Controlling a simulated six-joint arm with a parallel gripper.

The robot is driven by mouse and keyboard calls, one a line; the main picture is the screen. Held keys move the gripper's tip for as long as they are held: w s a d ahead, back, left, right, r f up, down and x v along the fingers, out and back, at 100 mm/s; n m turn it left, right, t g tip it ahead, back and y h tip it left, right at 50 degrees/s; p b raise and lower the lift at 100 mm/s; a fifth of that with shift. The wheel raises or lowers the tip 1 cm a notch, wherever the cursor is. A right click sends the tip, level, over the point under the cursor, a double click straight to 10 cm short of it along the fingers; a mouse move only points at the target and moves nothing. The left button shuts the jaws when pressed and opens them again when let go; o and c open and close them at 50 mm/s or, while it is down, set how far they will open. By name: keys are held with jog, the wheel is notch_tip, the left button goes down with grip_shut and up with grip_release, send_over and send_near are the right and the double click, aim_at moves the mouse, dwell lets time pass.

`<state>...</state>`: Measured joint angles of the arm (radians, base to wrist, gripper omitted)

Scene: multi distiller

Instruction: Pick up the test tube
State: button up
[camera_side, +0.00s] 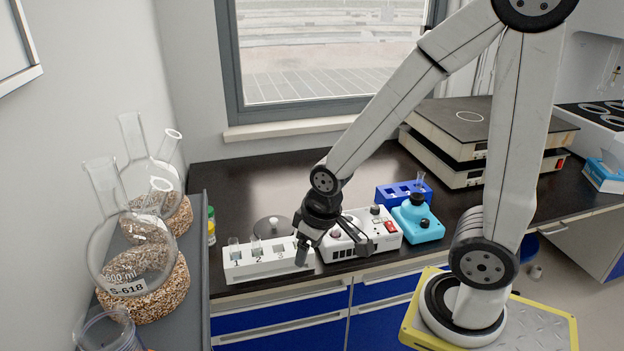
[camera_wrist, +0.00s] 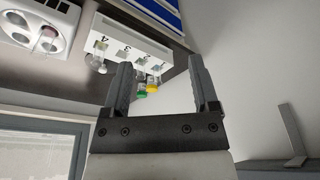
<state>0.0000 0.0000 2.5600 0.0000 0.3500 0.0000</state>
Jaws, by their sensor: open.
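A white rack (camera_side: 262,268) with numbered slots stands at the counter's front edge. My gripper (camera_side: 330,247) is open at the rack's right end, in front of the white device. In the wrist view my gripper (camera_wrist: 154,68) has spread fingers with nothing held between them. The side view partly hides the rack's right end behind a finger.
A white device (camera_side: 362,236) with a red switch stands right of the rack. Behind it are a blue rack (camera_side: 396,193) with a clear tube (camera_side: 420,180) and a turquoise device (camera_side: 418,222). Large round flasks (camera_side: 135,262) stand left. The counter (camera_side: 245,195) behind is partly clear.

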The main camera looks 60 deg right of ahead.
jog(key=m+g, duration=0.3)
jog(key=m, duration=1.2)
send_near(336, 231)
jog(key=shift+w+d+f, duration=0.15)
jog(key=shift+d+f, duration=0.2)
jog(key=shift+d, duration=0.1)
jog(key=shift+f, duration=1.3)
jog(key=shift+f, duration=0.15)
jog(key=shift+d+f, duration=0.1)
jog(key=shift+f, duration=2.35)
grip_shut()
